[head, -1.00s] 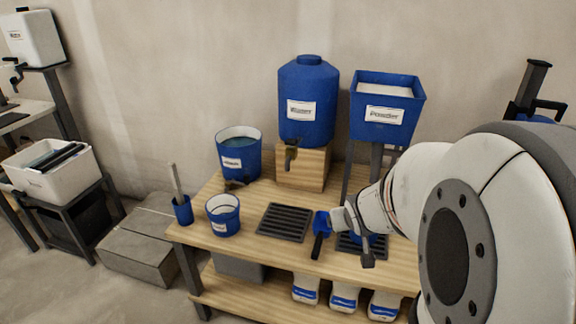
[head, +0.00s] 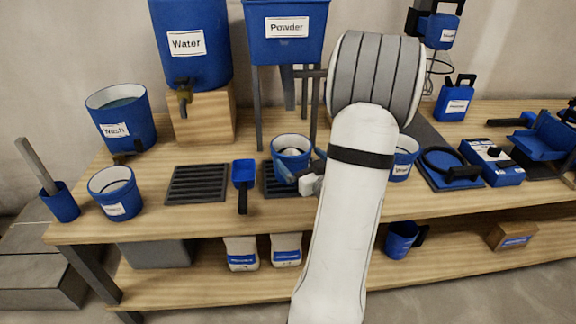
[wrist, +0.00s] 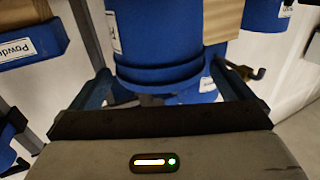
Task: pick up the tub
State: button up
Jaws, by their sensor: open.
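Contact with the tub cannot be made out.
The powder hopper (head: 288,32) hangs over the tub on grey legs. The water tank (head: 190,45), wash bucket (head: 121,118) and another small tub (head: 115,193) stand farther left.

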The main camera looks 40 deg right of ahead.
aim_at(283, 139)
jog(key=w, duration=0.4)
jog(key=w+d+b, duration=0.1)
jog(key=w, duration=0.1)
jog(key=shift+r, duration=0.15)
jog(key=shift+c, duration=0.3)
jog(key=c, duration=1.7)
